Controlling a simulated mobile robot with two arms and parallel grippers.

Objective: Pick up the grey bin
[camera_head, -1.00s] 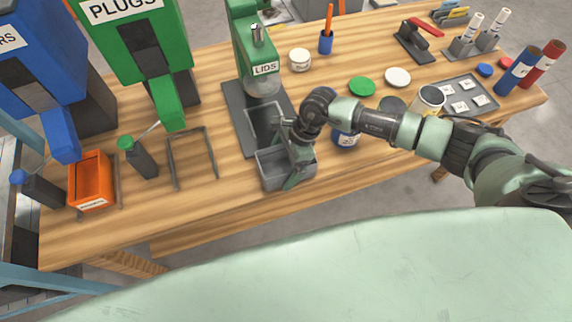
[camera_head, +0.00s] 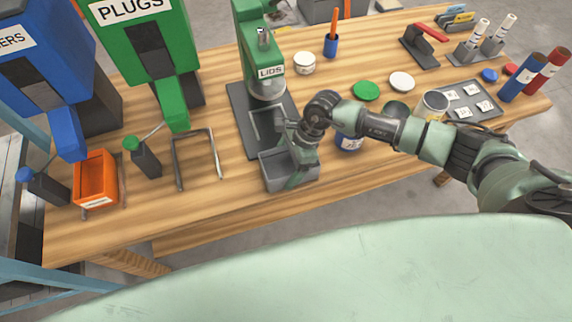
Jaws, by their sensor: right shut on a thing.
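The grey bin (camera_head: 278,171) is at the front edge of the wooden table, below the green LIDS press, in the head view. It is an open, empty-looking box. My right gripper (camera_head: 297,178) reaches in from the right and is shut on the bin's right part. The arm hides some of the bin's back and right side. I cannot tell whether the bin is touching the table or slightly above it. My left gripper is not in view.
The green LIDS press (camera_head: 257,50) stands behind the bin. An empty metal frame (camera_head: 197,158) and an orange bin (camera_head: 97,180) are to the left. A blue-labelled can (camera_head: 348,142) is close on the right. Bare tabletop (camera_head: 225,205) lies front left.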

